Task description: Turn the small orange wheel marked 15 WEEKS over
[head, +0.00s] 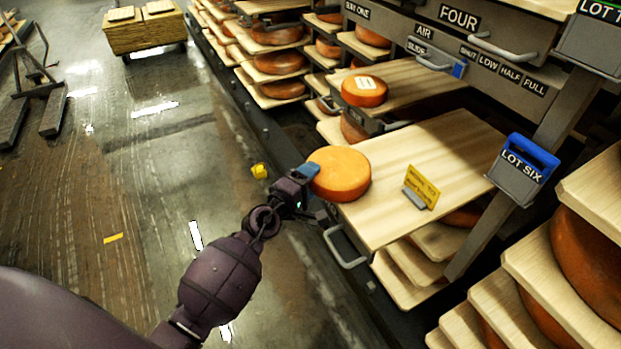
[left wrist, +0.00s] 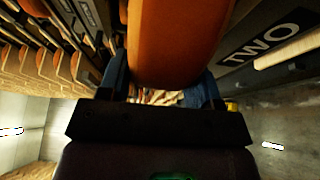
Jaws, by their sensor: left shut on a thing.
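A small orange cheese wheel (head: 341,174) is at the front left corner of a pulled-out wooden shelf board (head: 445,150). Its upper face shows plain, with no mark that I can see; its underside is hidden. My left gripper (head: 308,172) is shut on the wheel's left edge, with blue fingers. In the left wrist view, the orange wheel (left wrist: 178,45) sits between the two blue fingers (left wrist: 165,92). I cannot tell whether the wheel touches the board. Another orange wheel (head: 365,92) with a white label lies on the board behind; its writing is too small to read.
A yellow sign (head: 422,187) in a grey holder stands on the pulled-out board, right of the held wheel. A metal handle (head: 345,250) is at the board's front. A LOT SIX box (head: 521,170) hangs on the post at right.

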